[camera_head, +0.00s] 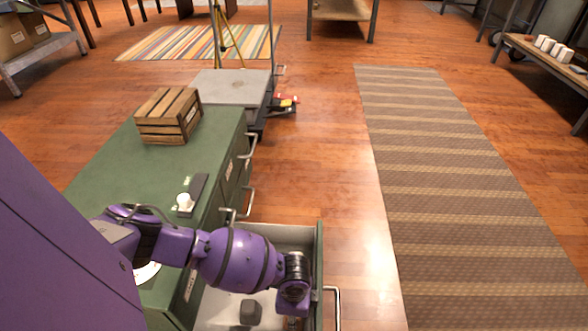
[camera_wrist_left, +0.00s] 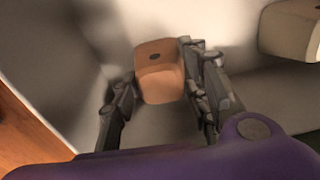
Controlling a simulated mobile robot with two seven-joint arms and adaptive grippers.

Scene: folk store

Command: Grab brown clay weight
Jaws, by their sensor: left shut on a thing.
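The brown clay weight (camera_wrist_left: 160,82), a small rounded block with a dark spot on top, is between the two fingers of my left gripper (camera_wrist_left: 157,68) in the left wrist view. The fingers are shut on it from both sides. In the head view my left arm reaches down into the open drawer (camera_head: 318,262), and the left gripper (camera_head: 291,321) is at the drawer's right side, mostly hidden by the wrist. The weight cannot be made out clearly there. My right gripper is not in view.
A grey weight (camera_head: 250,312) sits in the drawer; a similar block (camera_wrist_left: 288,32) shows in the wrist view. The green cabinet (camera_head: 105,165) bears a wooden crate (camera_head: 160,128) and a small white item (camera_head: 184,201). Open floor and a striped runner (camera_head: 440,190) lie right.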

